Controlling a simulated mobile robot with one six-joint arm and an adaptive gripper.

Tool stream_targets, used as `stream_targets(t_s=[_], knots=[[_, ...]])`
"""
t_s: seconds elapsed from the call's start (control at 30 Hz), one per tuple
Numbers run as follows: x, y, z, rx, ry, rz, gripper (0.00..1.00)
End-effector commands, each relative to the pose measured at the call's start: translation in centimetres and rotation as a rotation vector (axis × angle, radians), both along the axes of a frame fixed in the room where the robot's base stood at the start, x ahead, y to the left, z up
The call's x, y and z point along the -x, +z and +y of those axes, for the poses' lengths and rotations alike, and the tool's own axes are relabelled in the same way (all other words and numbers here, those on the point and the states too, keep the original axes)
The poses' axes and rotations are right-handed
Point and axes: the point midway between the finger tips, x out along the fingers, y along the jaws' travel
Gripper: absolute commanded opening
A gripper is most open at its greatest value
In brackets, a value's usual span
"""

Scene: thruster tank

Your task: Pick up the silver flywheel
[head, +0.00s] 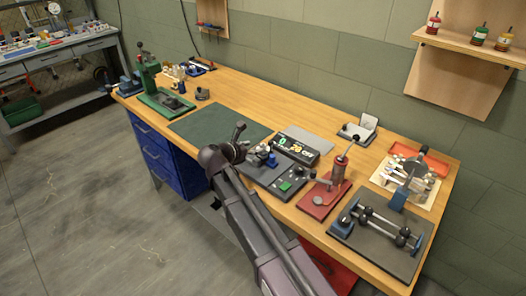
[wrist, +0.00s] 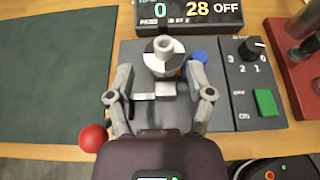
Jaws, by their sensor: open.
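A silver round piece with a raised hub, which looks like the flywheel (wrist: 165,63), sits on a dark grey tester panel (wrist: 226,88) in the wrist view. My gripper (wrist: 159,72) is open, its two fingers spread to the left and right of the silver piece. I see no contact between the fingers and it. A small grey block (wrist: 157,90) lies between the fingers, nearer my palm. In the head view my gripper (head: 238,138) is over the left end of the tester (head: 281,181); I cannot make out the flywheel clearly there.
A lit display (wrist: 188,15) stands just behind the tester. A blue knob (wrist: 200,57) is close to the right finger, and a red ball (wrist: 93,138) lies near the left. A red-based press (head: 325,193) stands to the right. The green mat (head: 212,127) is clear.

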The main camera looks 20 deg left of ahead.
Motion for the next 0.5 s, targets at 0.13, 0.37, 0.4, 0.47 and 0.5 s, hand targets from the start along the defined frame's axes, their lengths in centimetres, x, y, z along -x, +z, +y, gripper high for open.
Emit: stream_targets(t_s=[0.13, 0.37, 0.4, 0.47, 0.5], knots=[[-0.27, -0.09, -0.15, 0.000, 0.000, 0.000, 0.68], [-0.28, -0.08, -0.18, -0.001, -0.001, 0.000, 0.68], [-0.33, -0.12, -0.20, -0.001, -0.001, 0.000, 0.68], [-0.49, -0.22, -0.30, -0.001, -0.001, 0.000, 0.68], [-0.68, -0.33, -0.41, -0.001, -0.001, 0.000, 0.68]])
